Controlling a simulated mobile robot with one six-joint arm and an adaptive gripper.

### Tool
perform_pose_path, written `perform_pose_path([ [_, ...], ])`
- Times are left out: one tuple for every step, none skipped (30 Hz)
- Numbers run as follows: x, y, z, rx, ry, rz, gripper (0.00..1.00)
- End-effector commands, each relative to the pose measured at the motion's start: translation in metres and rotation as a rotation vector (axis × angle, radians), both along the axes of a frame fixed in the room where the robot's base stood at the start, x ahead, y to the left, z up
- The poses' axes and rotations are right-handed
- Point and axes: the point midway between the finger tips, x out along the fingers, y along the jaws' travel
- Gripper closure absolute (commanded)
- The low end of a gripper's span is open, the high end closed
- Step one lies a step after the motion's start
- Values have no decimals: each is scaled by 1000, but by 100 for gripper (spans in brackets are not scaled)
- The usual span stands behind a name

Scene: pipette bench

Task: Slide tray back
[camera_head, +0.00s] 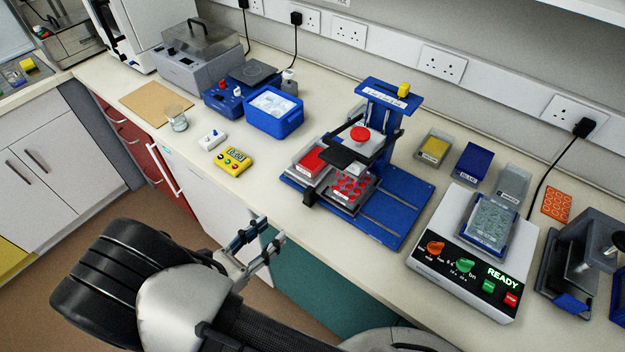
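A blue pipetting station (408,215) stands on the bench right of centre, with an upright column at its back. On its base sits a dark sliding tray (326,187) that carries a red-filled reservoir (311,160) and a plate with red wells (353,187).
A yellow timer (233,160), a white switch box (211,138) and a blue ice bin (274,113) stand left of the station. A white shaker reading READY (470,262) stands to the right. The base's right-hand rails are bare.

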Motion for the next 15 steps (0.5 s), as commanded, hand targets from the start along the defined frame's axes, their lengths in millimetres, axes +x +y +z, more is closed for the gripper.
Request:
perform_pose_path([
  [-3,6,-7,-25,-3,31,62],
  [-4,9,-9,-34,-5,44,62],
  [-4,11,-11,-41,-6,55,62],
  [-3,11,-12,-46,-6,60,62],
  [-2,11,-12,-48,-7,62,62],
  [0,9,-12,-49,-7,63,62],
  [3,7,-12,-49,-7,62,62],
  [6,4,-12,-49,-7,60,62],
  [11,0,-12,-48,-6,59,62],
  [15,-3,-12,-48,-6,59,62],
  [19,-7,-12,-48,-6,57,62],
  [26,-12,-12,-48,-6,57,62],
  [31,-17,-13,-48,-6,55,62],
  [36,-21,-13,-47,-5,56,62],
  [43,-27,-13,-46,-5,55,62],
])
